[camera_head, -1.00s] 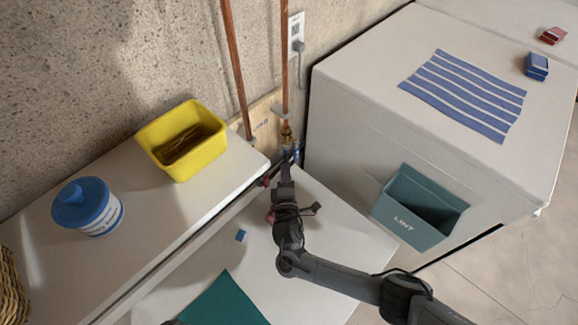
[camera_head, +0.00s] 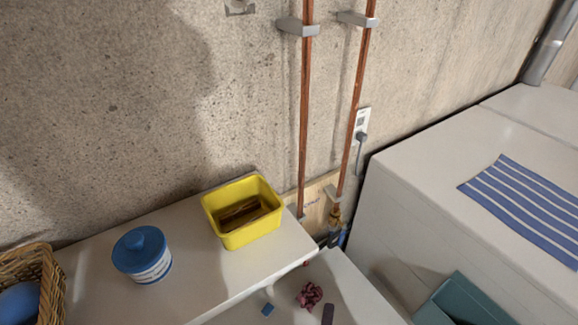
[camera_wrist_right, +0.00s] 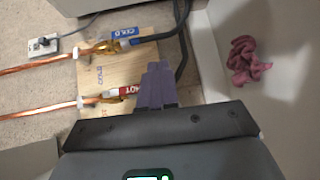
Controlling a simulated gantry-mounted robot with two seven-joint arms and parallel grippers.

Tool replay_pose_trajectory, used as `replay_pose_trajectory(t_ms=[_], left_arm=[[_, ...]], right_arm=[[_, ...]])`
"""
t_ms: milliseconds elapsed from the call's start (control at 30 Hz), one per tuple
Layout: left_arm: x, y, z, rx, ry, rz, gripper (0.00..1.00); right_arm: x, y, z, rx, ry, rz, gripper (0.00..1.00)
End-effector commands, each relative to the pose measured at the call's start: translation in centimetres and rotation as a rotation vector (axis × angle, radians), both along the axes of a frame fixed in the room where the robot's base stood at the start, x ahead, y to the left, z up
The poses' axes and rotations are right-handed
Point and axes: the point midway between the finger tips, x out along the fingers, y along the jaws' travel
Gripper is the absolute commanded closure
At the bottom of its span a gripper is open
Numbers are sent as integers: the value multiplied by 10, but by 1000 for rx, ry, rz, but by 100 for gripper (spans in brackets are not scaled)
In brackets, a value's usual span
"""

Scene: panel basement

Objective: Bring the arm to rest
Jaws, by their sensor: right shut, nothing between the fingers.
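My right gripper (camera_head: 328,314) shows only as a dark purple fingertip at the bottom edge of the head view. In the right wrist view its purple fingers (camera_wrist_right: 156,86) are together, with nothing between them. They point toward the wooden board with the valves and appear apart from it; the exact distance is hard to tell. The rest of the right arm is out of the head view. My left gripper is not in view.
Copper pipes (camera_head: 306,120) run down to valves (camera_head: 336,216); the wrist view shows a red tag (camera_wrist_right: 122,91) and a blue tag (camera_wrist_right: 124,31). A pink cloth (camera_head: 309,295) lies beside my fingertip. A yellow bin (camera_head: 243,232) and blue-lidded tub (camera_head: 142,255) stand on the shelf.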

Motion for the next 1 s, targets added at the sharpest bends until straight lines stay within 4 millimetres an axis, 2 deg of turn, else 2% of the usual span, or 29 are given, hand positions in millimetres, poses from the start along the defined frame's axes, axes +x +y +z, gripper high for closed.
replay_pose_trajectory(t_ms=[33, 100, 167, 267, 367, 500, 600, 700, 833, 1000], left_arm=[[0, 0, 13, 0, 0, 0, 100], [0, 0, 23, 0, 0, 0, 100], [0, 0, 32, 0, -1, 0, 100], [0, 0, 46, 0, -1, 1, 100], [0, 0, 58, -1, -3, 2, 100], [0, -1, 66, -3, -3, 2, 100], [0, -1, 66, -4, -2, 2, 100], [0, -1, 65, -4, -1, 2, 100], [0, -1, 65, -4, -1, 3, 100], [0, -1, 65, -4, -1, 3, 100]], right_arm=[[-20, -9, -3, 39, 47, -34, 100], [-43, -20, -8, 116, 119, -68, 100], [-61, -29, -13, 220, 204, -96, 100], [-88, -46, -10, 479, 339, -154, 100], [-111, -66, 10, 750, 451, -216, 100], [-139, -93, 62, 1022, 572, -310, 100], [-155, -106, 99, 1120, 632, -387, 100], [-168, -109, 124, 1172, 674, -468, 100], [-191, -101, 127, 1209, 743, -590, 100], [-202, -102, 123, 1258, 751, -701, 100]])
